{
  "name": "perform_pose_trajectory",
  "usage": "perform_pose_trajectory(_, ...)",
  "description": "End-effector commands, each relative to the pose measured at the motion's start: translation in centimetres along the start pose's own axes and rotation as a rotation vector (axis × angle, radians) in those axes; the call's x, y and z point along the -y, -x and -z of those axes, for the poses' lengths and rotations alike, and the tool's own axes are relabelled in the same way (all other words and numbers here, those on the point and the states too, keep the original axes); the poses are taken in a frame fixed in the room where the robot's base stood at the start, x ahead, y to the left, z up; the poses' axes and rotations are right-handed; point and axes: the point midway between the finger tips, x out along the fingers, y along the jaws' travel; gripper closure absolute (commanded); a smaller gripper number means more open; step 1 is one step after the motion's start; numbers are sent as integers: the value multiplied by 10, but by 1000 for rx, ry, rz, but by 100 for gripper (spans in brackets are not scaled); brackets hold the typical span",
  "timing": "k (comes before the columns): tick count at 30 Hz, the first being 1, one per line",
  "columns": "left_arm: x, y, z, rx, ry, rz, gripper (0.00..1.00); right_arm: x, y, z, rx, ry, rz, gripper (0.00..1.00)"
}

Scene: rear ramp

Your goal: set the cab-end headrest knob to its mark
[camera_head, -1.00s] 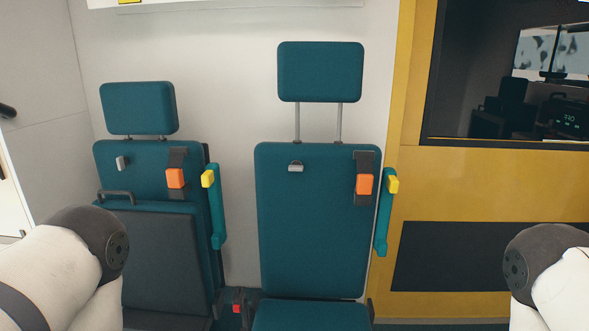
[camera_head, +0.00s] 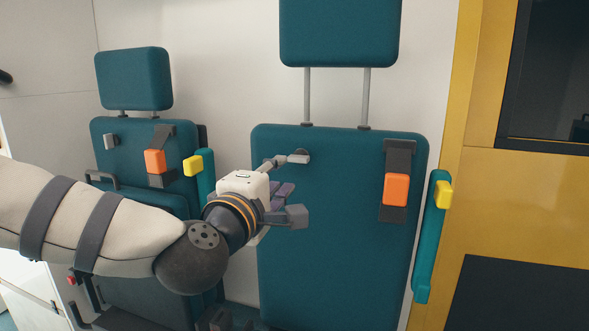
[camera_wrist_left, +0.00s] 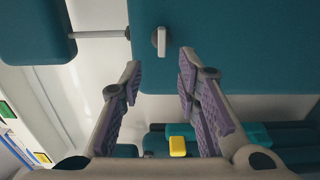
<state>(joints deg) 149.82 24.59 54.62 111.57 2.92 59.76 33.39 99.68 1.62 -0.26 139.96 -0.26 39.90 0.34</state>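The cab-end seat is the teal seat beside the yellow panel. Its headrest (camera_head: 338,30) stands raised on two metal posts. The headrest knob (camera_head: 299,157) is a small grey tab on a round base near the top of the backrest (camera_head: 335,225). My left gripper (camera_head: 291,188) is open in front of the backrest, its upper finger close to the knob. In the left wrist view the knob (camera_wrist_left: 160,41) lies just beyond the spread fingertips (camera_wrist_left: 160,63), between their lines, with nothing gripped. Contact cannot be told. I cannot make out a mark. My right gripper is out of view.
The other seat has a lower headrest (camera_head: 133,78) and its own grey knob (camera_head: 110,141). An orange buckle (camera_head: 396,190) and a teal armrest with a yellow catch (camera_head: 443,194) sit right of the knob. The wall is close behind.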

Motion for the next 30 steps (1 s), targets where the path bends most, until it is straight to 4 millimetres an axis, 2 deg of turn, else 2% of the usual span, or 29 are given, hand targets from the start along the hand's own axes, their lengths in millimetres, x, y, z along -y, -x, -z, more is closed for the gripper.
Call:
perform_pose_trajectory(6,1,-57,-2,1,-3,1,70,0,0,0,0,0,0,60)
perform_pose_trajectory(12,2,-92,-2,3,-3,3,70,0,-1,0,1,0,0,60)
perform_pose_trajectory(16,2,-100,-2,3,-3,4,70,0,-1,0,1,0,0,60)
perform_pose_trajectory(23,2,-102,-2,4,-4,5,70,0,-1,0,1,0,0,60)
perform_pose_trajectory(26,2,-102,-2,4,-4,5,88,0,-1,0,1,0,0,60)
perform_pose_trajectory(27,2,-102,-2,4,-4,5,97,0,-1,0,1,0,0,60)
perform_pose_trajectory(30,2,-102,-1,3,-4,4,100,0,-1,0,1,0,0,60)
